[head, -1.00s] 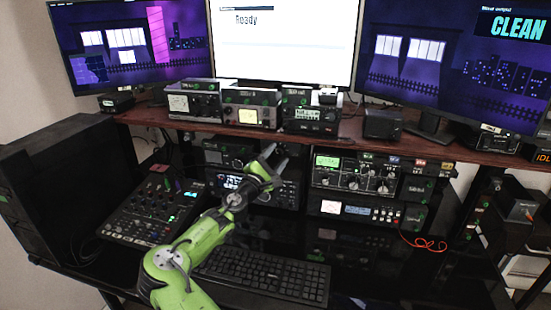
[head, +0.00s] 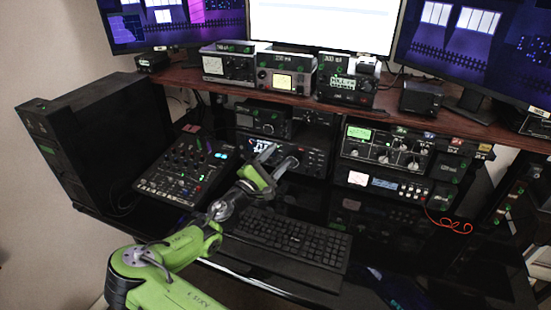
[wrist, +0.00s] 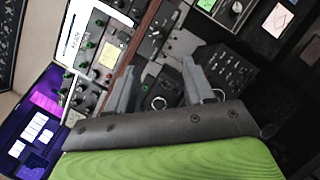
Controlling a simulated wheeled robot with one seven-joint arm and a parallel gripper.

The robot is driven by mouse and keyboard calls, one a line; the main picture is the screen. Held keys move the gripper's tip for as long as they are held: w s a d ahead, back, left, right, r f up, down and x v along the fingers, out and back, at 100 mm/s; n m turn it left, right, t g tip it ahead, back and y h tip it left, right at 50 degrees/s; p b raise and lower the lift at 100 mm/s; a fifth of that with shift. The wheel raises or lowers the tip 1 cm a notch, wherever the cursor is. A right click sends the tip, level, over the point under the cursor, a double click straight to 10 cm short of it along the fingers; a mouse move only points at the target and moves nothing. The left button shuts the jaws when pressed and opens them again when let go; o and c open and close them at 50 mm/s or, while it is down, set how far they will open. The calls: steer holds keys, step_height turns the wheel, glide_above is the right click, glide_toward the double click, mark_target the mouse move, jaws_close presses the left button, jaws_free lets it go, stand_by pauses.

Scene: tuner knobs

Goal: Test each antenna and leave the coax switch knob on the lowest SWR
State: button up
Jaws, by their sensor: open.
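My gripper (head: 277,160) is open and empty in front of the black radio (head: 308,162) under the shelf. The wrist view shows its two grey fingers (wrist: 160,78) apart, with a dark box with a round knob (wrist: 158,102) between them; I see no contact. A tuner-like unit (head: 385,145) with a green display and several knobs stands to the right of the gripper. Meter boxes stand on the shelf: a left one (head: 228,66), a middle one with a lit yellowish meter (head: 285,78) and a right one (head: 346,84). Labels are too small to read, so I cannot tell which knob is the coax switch.
A keyboard (head: 290,238) lies below my gripper. A mixer (head: 185,172) is at left. A brown shelf (head: 400,112) overhangs the units. A unit with a small pinkish display (head: 385,186) sits under the tuner-like unit. A red cable (head: 450,224) hangs at right.

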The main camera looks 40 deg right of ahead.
jaws_close()
stand_by(1.6)
